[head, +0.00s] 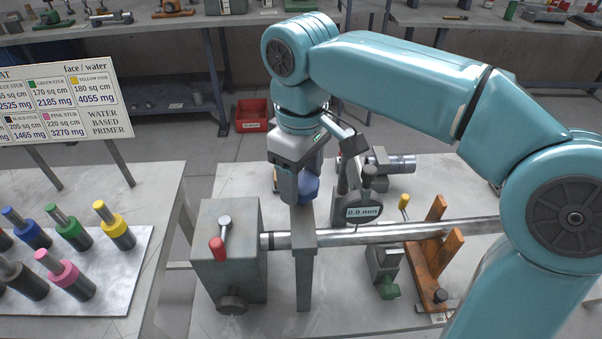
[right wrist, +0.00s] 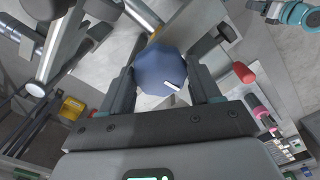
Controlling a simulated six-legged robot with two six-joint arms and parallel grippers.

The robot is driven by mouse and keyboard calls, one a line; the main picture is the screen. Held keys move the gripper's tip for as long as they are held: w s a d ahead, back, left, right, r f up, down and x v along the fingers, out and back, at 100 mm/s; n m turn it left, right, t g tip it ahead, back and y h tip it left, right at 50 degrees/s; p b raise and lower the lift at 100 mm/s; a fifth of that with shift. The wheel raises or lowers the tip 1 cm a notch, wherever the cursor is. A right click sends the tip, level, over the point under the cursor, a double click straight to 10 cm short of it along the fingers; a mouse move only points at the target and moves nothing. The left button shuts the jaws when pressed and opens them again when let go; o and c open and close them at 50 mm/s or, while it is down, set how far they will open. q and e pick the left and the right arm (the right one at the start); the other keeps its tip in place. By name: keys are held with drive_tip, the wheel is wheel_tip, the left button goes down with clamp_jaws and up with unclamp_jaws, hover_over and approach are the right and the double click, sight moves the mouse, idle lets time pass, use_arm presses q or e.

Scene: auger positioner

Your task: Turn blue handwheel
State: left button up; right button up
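The blue handwheel (head: 309,188) sits on top of the grey upright plate beside the steel bar, partly hidden by my right gripper (head: 299,192) in the head view. In the right wrist view the blue handwheel (right wrist: 160,70), faceted and with a white mark, lies between the two fingers of my right gripper (right wrist: 162,82). The fingers are close along both its sides; whether they press on it I cannot tell. My left gripper is outside the head view; a small teal arm end with grey parts (right wrist: 272,12) shows at the top right of the wrist view.
A dial gauge (head: 362,212) reads 0.0 mm near the handwheel. A long steel bar (head: 400,232) crosses the table. A grey box with a red-knobbed lever (head: 217,248) stands left. An orange bracket (head: 437,250) stands right.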

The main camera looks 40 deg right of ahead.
drive_tip(key=shift+c, duration=1.3)
drive_tip(key=shift+n, duration=0.3)
